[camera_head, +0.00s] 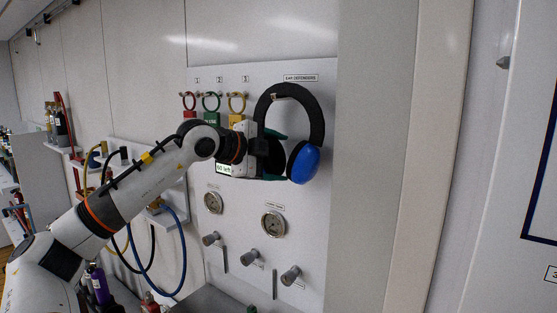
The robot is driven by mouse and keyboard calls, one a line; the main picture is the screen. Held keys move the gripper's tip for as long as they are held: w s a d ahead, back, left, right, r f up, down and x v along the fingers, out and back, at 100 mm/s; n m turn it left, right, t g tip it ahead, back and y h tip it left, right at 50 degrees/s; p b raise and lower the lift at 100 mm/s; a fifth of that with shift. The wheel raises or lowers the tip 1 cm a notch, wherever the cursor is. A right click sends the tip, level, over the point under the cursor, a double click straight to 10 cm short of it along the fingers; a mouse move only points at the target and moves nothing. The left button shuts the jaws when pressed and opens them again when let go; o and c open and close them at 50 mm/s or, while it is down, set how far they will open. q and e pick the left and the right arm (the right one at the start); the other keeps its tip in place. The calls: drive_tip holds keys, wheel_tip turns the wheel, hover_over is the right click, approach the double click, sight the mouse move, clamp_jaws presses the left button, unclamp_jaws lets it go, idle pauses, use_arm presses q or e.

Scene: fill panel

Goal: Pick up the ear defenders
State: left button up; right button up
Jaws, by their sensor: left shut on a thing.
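The ear defenders (318,112) have a black headband and a blue ear cup (304,163) at the lower right. They are upright against the white panel, under a label reading "EAR DEFENDERS". The top of the headband is at a small peg (275,97); I cannot tell whether it rests on it. My left gripper (273,152) is at the left ear cup, shut on the ear defenders. Its fingers and the wrist hide much of that cup. My right gripper is not in view.
The white panel (315,250) carries red, green and yellow tags (237,104) on hooks, two gauges (273,224) and several knobs (290,276) below. A blue hose (183,265) hangs at the left. A beige column (425,150) stands right of the panel.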

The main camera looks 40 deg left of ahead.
use_arm(q)
drive_tip(key=shift+s+r, duration=0.15)
drive_tip(key=shift+r, duration=0.15)
wheel_tip(320, 180, up, 6)
drive_tip(key=shift+d, duration=0.1)
drive_tip(key=s+d+b, duration=0.2)
drive_tip(key=s+b, duration=0.4)
drive_tip(key=s, duration=1.3)
drive_tip(key=shift+s+b, duration=0.25)
drive_tip(key=shift+b, duration=0.1)
drive_tip(key=shift+w, duration=0.1)
